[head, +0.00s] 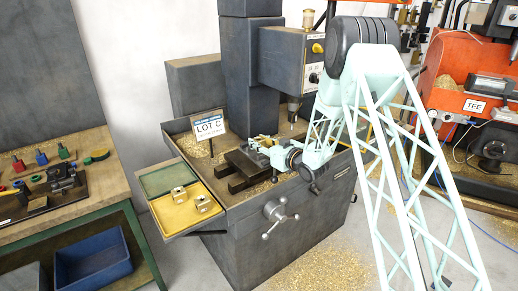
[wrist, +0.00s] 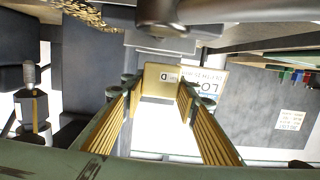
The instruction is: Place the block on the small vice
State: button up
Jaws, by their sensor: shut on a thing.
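My gripper (head: 264,143) is over the drilling machine's bed in the head view. In the wrist view its two ribbed fingers (wrist: 157,92) are shut on a brass block (wrist: 153,76), which bears a white label with the letter D. The block is gripped by its sides between the fingertips. A dark vice (head: 240,164) sits on the machine's bed just below and left of my gripper. The gripper hides part of this vice, and I cannot tell whether the block touches it.
A tray (head: 157,219) with a yellow floor and two blocks (head: 203,203) hangs at the machine's left front. The drill head (head: 285,62) stands above the bed. Another vice (head: 62,180) is on the left bench. Brass chips lie around the bed.

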jog(key=shift+w, duration=0.65)
jog(key=shift+f+b, duration=0.45)
jog(key=shift+f, duration=1.25)
jog(key=shift+s+f+b, duration=0.1)
jog(key=shift+f+b, duration=0.25)
jog(key=o, duration=1.3)
jog(key=shift+d+f, duration=0.15)
jog(key=shift+f, duration=0.05)
jog(key=shift+c, duration=0.2)
jog(key=shift+s, duration=0.1)
jog(key=shift+f, duration=0.15)
jog(key=shift+s+r+p, duration=0.1)
jog(key=shift+r+p, duration=0.1)
jog(key=shift+p, duration=0.1)
